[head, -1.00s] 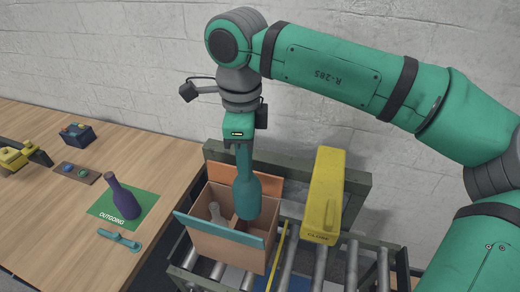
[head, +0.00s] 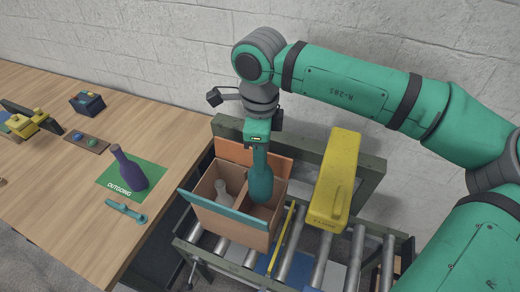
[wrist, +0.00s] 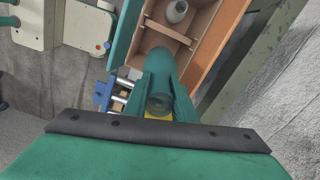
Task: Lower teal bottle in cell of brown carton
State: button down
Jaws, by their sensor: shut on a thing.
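The teal bottle (head: 261,182) hangs upright by its neck from my gripper (head: 260,148), which is shut on it. It is over the right-hand cell of the brown carton (head: 232,226); its lower part seems to be at or within the opening, but the exact depth is unclear. In the wrist view the bottle (wrist: 161,66) sits between the fingers (wrist: 163,98), beside the carton's divider (wrist: 168,32). A pale grey bottle (head: 223,192) stands in the left part of the carton, across the divider.
The carton stands on a roller conveyor (head: 290,255) with its teal flap (head: 222,208) and orange flap (head: 255,160) open. A yellow box (head: 335,180) is close on the right. A purple bottle (head: 130,172) is on the green mat (head: 150,178) on the table.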

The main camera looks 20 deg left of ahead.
jog(key=shift+f, duration=0.35)
jog(key=shift+a, duration=0.1)
dwell(0.4)
jog(key=shift+f, duration=0.1)
notch_tip(320, 180, down, 23)
dwell(4.7)
jog(key=shift+f, duration=0.1)
dwell(1.1)
jog(key=c, duration=1.4)
grip_release()
